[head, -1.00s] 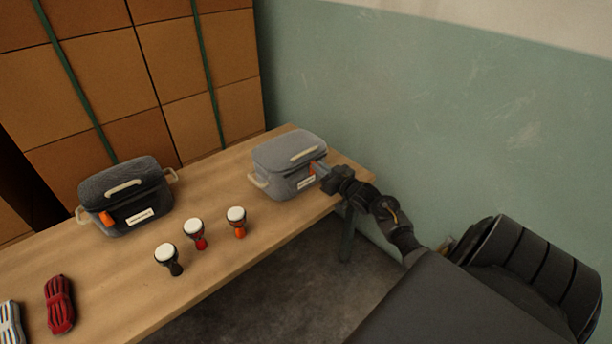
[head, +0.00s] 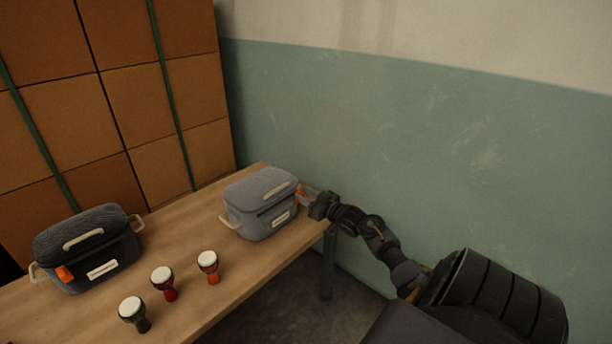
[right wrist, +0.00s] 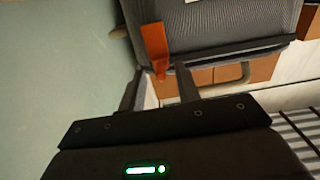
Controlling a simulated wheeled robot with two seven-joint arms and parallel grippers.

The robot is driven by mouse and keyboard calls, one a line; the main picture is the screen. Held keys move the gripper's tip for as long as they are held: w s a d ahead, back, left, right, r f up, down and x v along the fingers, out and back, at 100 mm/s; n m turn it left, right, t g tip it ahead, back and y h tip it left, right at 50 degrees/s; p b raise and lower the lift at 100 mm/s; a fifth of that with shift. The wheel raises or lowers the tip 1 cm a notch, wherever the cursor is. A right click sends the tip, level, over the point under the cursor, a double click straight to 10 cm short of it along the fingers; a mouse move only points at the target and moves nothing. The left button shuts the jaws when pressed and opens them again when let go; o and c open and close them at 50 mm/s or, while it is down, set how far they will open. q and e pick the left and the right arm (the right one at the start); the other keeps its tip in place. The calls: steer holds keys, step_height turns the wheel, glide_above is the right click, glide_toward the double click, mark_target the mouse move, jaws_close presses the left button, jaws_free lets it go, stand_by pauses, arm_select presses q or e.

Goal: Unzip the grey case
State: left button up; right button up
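The grey case (head: 262,208) stands shut at the far right end of the table, with a pale lid handle and a white label on its front. Its orange zip pull (right wrist: 153,42) is at the case's right end. In the right wrist view the pull's tip lies between the fingers of my right gripper (right wrist: 160,82), with gaps beside it. The right gripper is open; in the head view it (head: 303,198) is just right of the case. My left gripper is not in view.
A dark case (head: 88,248) with an orange pull stands at the left of the table (head: 190,222). Three small goblet drums, orange (head: 208,266), red (head: 163,283) and black (head: 134,313), stand in front. Stacked boxes (head: 110,100) and a green wall (head: 400,140) are behind.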

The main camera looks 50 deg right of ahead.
steer(key=shift+a, duration=0.1)
